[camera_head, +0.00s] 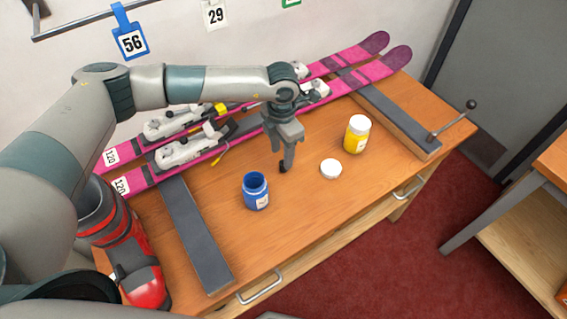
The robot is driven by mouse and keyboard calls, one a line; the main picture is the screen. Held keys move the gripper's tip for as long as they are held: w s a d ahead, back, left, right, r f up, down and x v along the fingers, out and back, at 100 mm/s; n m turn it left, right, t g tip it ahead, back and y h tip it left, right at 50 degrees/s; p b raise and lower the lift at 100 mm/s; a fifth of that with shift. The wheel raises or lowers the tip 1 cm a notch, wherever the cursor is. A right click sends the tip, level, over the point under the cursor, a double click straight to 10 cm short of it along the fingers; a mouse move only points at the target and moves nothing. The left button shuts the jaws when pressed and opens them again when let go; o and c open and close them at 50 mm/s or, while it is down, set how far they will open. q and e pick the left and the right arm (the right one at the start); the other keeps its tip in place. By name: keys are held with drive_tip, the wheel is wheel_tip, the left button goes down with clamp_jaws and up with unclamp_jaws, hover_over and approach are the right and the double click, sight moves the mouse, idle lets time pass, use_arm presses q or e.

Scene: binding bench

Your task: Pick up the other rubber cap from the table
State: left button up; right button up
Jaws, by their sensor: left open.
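A round white cap (331,169) lies flat on the wooden bench top (300,215), right of the blue jar and in front of the yellow jar; I cannot tell its material. My left gripper (284,166) points down over the bench, left of the white cap and apart from it. Its fingers are seen nearly edge-on; it is open, with nothing visible between them. The blue jar (256,191) stands upright with its mouth uncovered. The yellow jar (357,135) stands upright with a white lid on. My right gripper is not in view.
Two pink skis (375,71) with bindings lie along the back. Dark grey strips lie at the left (196,233) and right (398,117). A black-knobbed lever (451,119) rises at the right edge. The front middle is clear.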

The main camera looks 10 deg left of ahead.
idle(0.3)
use_arm(q)
drive_tip(key=shift+f+p, duration=0.6)
drive_tip(key=shift+p, duration=0.1)
wheel_tip(320, 180, down, 3)
drive_tip(key=shift+w+d+r+p, duration=0.1)
drive_tip(key=shift+w+p, duration=0.05)
drive_tip(key=shift+p, duration=0.65)
drive_tip(key=shift+f, duration=0.65)
clamp_jaws()
